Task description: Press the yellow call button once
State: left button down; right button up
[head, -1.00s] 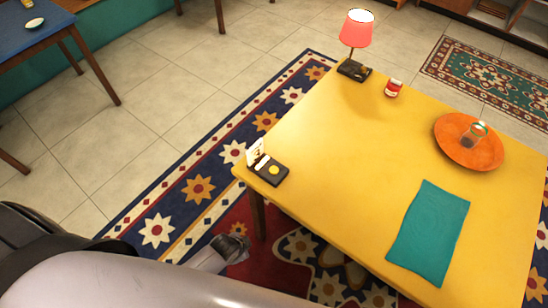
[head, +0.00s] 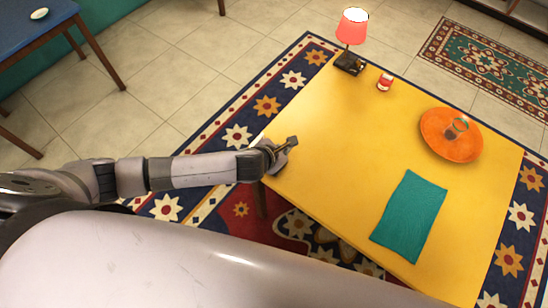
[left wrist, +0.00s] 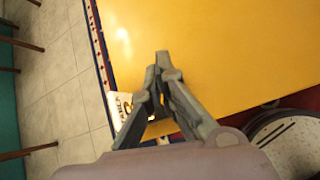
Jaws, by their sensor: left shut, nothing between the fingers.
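My left gripper (head: 293,143) is shut and empty, above the left corner of the yellow table in the head view. It also shows in the left wrist view (left wrist: 162,62), its fingertips together over the tabletop. The yellow call button, on a small black base with a white card, is hidden behind my gripper in the head view. In the left wrist view the white lettered card (left wrist: 119,104) shows left of the fingers, and the fingers cover most of the base. I cannot tell whether the fingertips touch anything. My right gripper is not in view.
The yellow table (head: 330,190) carries a red lamp (head: 351,28), a small red-and-white can (head: 385,82), an orange plate (head: 436,143) with a glass (head: 457,127), and a teal cloth (head: 409,217). A blue table (head: 30,40) stands at the upper left.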

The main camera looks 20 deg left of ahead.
pick_arm(q)
jog(key=a+m, duration=0.1)
jog(key=w+a+m, duration=0.1)
jog(key=m, duration=0.1)
jog(key=a+m, duration=0.1)
jog(key=m, duration=0.1)
jog(key=shift+w+f, duration=0.2)
jog(key=shift+w, duration=0.2)
notch_tip(320, 180, down, 7)
jog(key=b, duration=0.7)
jog(key=shift+f+b, duration=0.6)
jog(key=shift+f, duration=0.3)
